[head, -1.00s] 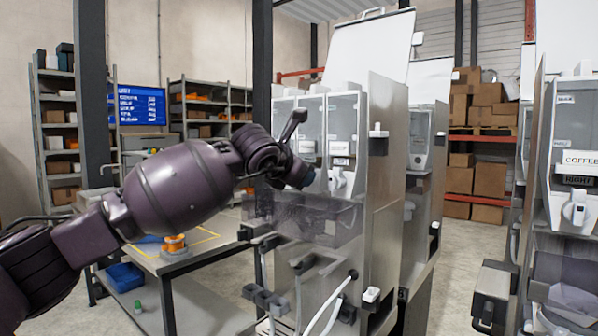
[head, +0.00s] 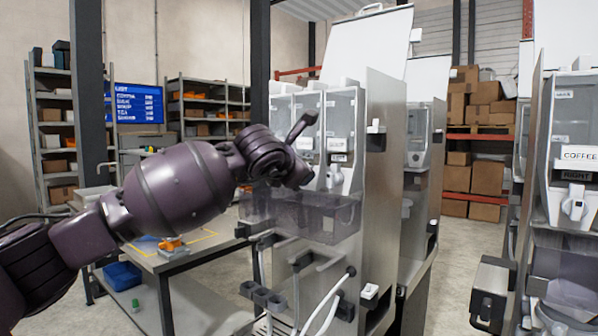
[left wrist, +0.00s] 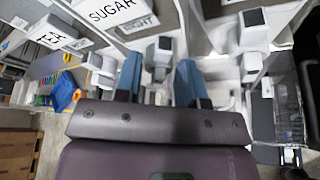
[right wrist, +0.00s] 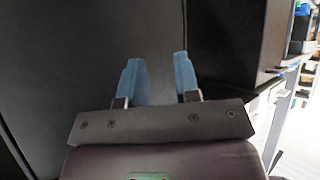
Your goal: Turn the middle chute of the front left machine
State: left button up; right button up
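The front left machine (head: 385,180) stands in the centre of the head view, with clear canisters and white chutes above a clear tray. My left gripper (head: 303,178) is at the machine's front, hiding part of the chutes. In the left wrist view its blue fingers (left wrist: 158,80) are apart. A white chute with a dark square end (left wrist: 163,48) lies beyond and between the fingertips; I cannot tell whether they touch. A SUGAR label (left wrist: 112,12) is above it. My right gripper (right wrist: 158,80) is open and empty before a dark panel.
Another machine labelled COFFEE (head: 580,154) stands at the right edge. A workbench (head: 185,262) with an orange item (head: 172,245) is behind my left arm. White hoses (head: 325,308) hang below the tray. Shelves and cardboard boxes (head: 487,93) stand at the back.

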pick_arm(q)
jog(key=shift+s, duration=0.1)
jog(key=v, duration=1)
jog(key=shift+s+a+r, duration=0.15)
jog(key=shift+s, duration=0.15)
jog(key=shift+o, duration=0.4)
